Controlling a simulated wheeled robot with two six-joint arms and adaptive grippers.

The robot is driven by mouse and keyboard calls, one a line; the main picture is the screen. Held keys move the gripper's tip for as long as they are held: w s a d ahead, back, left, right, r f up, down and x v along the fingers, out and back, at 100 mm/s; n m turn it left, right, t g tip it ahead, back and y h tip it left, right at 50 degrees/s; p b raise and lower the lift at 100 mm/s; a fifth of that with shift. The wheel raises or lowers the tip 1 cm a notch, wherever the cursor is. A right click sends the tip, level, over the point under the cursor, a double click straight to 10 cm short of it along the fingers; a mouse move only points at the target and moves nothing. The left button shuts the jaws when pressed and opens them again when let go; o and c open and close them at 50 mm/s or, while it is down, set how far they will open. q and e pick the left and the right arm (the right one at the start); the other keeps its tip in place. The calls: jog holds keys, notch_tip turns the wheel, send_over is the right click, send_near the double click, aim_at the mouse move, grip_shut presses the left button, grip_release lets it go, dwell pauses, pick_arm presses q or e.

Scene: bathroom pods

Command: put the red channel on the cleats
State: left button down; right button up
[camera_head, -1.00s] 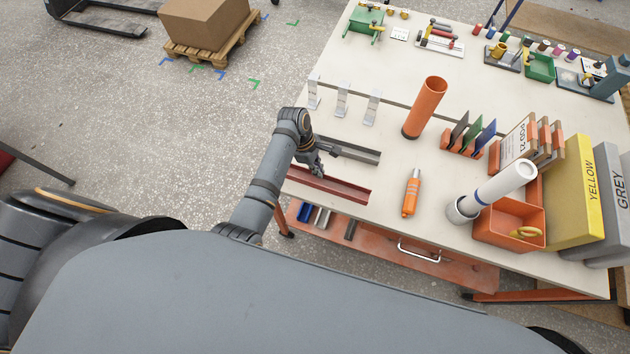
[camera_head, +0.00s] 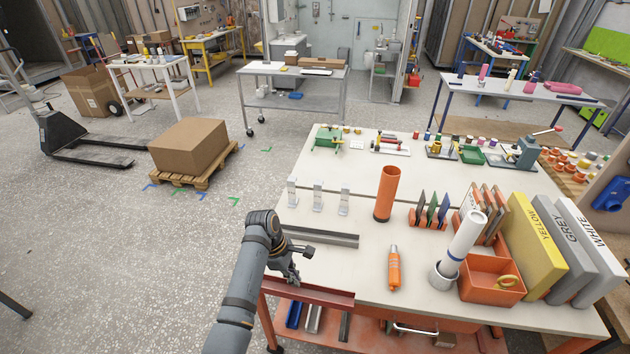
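The red channel (camera_head: 325,296) is a long dark-red piece lying left to right along the near left edge of the white workbench. Three pale upright cleats (camera_head: 317,197) stand in a row farther back on the bench's left side, with nothing on them. My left gripper (camera_head: 291,277) points down at the red channel, left of its middle, and covers part of it. Its fingertips are small and partly hidden, so I cannot tell whether they hold the channel. My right gripper is not in view.
A grey channel (camera_head: 325,238) lies between the red channel and the cleats. An orange tube (camera_head: 386,194) stands right of the cleats. An orange bin (camera_head: 490,284) is farther right.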

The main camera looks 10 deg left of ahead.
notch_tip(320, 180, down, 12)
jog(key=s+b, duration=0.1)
jog(key=b, duration=0.9)
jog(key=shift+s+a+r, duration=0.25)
